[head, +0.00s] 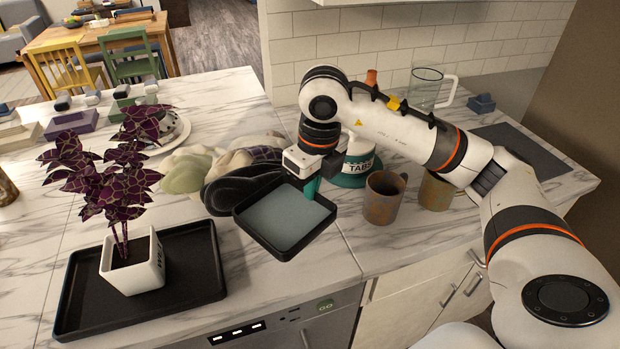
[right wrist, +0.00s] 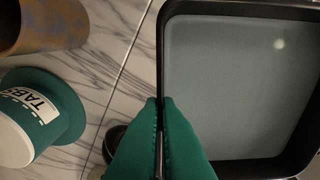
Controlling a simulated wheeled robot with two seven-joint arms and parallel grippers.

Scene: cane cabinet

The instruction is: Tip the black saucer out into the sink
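The black saucer (head: 285,251) is a square, dark-rimmed tray with a pale blue-grey fill that looks like liquid. It appears roughly level, above the counter's front edge in the head view. My right gripper (head: 312,187) is shut on its rim. In the right wrist view the teal fingers (right wrist: 160,108) pinch the left wall of the saucer (right wrist: 240,160). My left gripper is not in view. I cannot make out a sink in either view.
A teal-and-white TABS container (head: 350,168) and brown mugs (head: 384,200) stand right of the saucer. Dark rounded items (head: 245,187) lie behind it. A potted purple plant (head: 133,264) stands on a black tray (head: 205,262) at left. A glass mug (head: 425,90) stands at the back.

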